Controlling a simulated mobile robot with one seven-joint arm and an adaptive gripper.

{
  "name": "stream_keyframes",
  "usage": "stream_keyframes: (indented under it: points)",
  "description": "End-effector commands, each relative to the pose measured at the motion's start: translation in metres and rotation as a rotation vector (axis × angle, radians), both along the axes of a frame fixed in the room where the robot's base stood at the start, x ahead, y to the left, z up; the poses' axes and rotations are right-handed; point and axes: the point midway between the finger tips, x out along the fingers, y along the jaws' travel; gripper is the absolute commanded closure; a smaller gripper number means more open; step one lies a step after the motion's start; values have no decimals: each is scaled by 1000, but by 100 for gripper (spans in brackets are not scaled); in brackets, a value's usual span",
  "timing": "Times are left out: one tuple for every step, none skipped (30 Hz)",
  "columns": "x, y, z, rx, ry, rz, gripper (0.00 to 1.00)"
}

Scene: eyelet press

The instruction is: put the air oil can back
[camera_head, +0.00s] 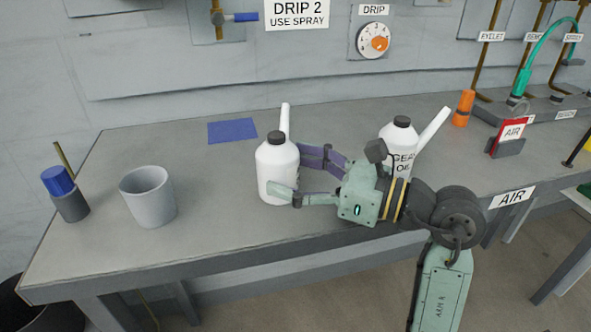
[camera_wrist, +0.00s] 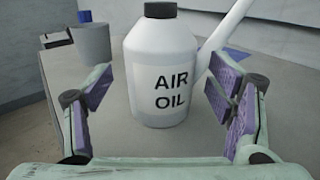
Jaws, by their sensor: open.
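The air oil can (camera_head: 278,160) is a white bottle with a black cap and a slanted white spout, standing upright on the grey bench. Its "AIR OIL" label shows in the wrist view (camera_wrist: 160,72). My gripper (camera_head: 292,172) is open around the can, one finger on the near side and one on the far side. In the wrist view the purple-padded fingers (camera_wrist: 160,115) stand wide apart, with visible gaps to the can. A blue flat patch (camera_head: 232,131) lies on the bench behind the can, to its left.
A similar white gear oil can (camera_head: 399,142) stands right of the air oil can, partly behind my arm. A grey cup (camera_head: 148,197) and a blue-topped container (camera_head: 65,195) stand at the left.

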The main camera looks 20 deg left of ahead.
Motion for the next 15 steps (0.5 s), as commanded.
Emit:
stream_keyframes:
  points:
    - [0,0,1,0,0,0,25]
    - [0,0,2,0,0,0,25]
    - [0,0,4,0,0,0,25]
    - [0,0,6,0,0,0,25]
    - [0,0,9,0,0,0,25]
    - [0,-6,4,0,0,-3,25]
    - [0,-11,2,1,0,-5,25]
    - [0,-17,2,1,0,-6,25]
    - [-2,-26,1,1,-1,-6,25]
    - [-2,-33,1,0,-2,-6,25]
    - [-3,-40,1,0,-2,-7,25]
    - [-4,-49,1,1,-1,-6,25]
    - [-5,-56,1,1,-1,-6,25]
    - [-5,-63,1,0,-1,-6,25]
    - [-7,-71,2,0,-1,-5,25]
